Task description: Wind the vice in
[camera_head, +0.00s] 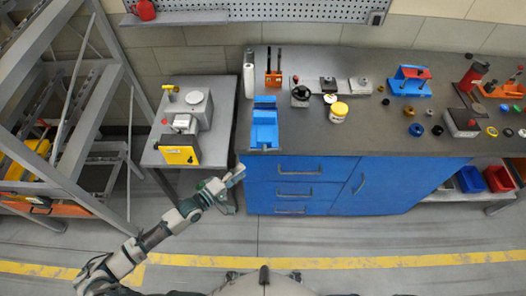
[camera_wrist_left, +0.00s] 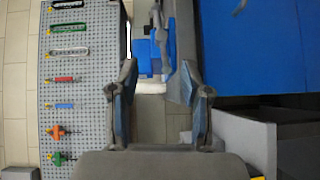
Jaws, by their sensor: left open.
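The blue vice (camera_head: 264,132) sits on the left end of the dark workbench top, near its front edge. Part of it also shows in the left wrist view (camera_wrist_left: 146,52), beyond the fingers. My left gripper (camera_head: 239,173) is open and empty, in front of the bench's left front corner, lower in the picture than the vice and apart from it. Its two fingers (camera_wrist_left: 157,80) stand spread in the left wrist view. The vice's handle is too small to make out clearly. My right gripper is not in view.
The blue cabinet (camera_head: 325,172) under the bench is close to the right of my left gripper. A grey side table (camera_head: 152,153) with a yellow-fronted machine (camera_head: 180,155) stands to the left. A white tub with yellow lid (camera_head: 338,112) stands right of the vice.

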